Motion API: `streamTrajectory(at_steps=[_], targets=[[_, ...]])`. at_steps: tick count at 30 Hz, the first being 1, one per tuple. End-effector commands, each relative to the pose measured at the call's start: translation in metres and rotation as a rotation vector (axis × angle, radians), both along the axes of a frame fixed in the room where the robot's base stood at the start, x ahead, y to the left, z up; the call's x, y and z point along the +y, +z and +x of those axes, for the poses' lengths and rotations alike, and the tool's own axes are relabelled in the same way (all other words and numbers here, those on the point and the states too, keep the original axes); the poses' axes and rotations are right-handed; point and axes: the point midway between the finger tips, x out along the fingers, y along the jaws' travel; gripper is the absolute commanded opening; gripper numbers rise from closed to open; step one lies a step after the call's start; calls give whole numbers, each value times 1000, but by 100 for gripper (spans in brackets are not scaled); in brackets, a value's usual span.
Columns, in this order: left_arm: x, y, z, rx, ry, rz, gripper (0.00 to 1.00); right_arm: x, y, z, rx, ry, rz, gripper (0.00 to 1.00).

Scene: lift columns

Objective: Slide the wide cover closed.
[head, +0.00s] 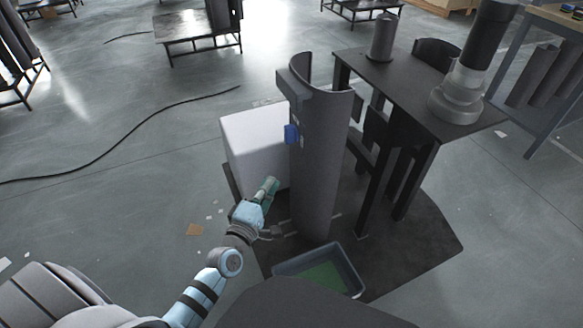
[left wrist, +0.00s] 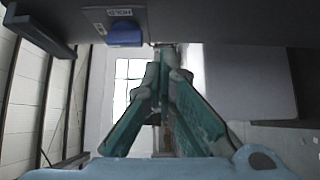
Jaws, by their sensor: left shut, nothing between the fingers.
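A tall dark grey curved shell (head: 320,160), which looks like the wide cover, stands upright in the middle of the head view. Its top is hollow, and a blue block (head: 291,134) sits on its left edge. In the left wrist view, a dark grey panel (left wrist: 225,20) crosses the top, with the blue block (left wrist: 125,34) below a small white label. My left gripper (head: 272,184) is shut and empty, low and left of the shell. Its green fingers meet near the panel's lower edge in the wrist view (left wrist: 170,50); I cannot tell whether they touch it. My right gripper is out of view.
A white box (head: 247,150) stands directly behind and left of the shell. A grey bin with a green bottom (head: 350,270) lies at its foot. A dark table (head: 400,75) with cylindrical parts stands to the right. A black cable (head: 110,157) lies on the open floor at left.

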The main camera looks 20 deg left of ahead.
Motion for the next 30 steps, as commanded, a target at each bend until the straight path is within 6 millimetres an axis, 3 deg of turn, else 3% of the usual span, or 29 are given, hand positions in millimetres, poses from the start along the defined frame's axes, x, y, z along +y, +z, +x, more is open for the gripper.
streamTrajectory(at_steps=[9, 12, 18, 30], targets=[[4, -2, 70, 1, -1, 2, 0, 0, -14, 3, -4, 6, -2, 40], [-9, -1, 82, 3, -1, 0, 0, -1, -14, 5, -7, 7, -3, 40], [-22, -1, 96, 4, -1, 3, 0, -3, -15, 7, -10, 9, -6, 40], [-22, 0, 98, 4, 4, 5, 0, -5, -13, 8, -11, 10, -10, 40]])
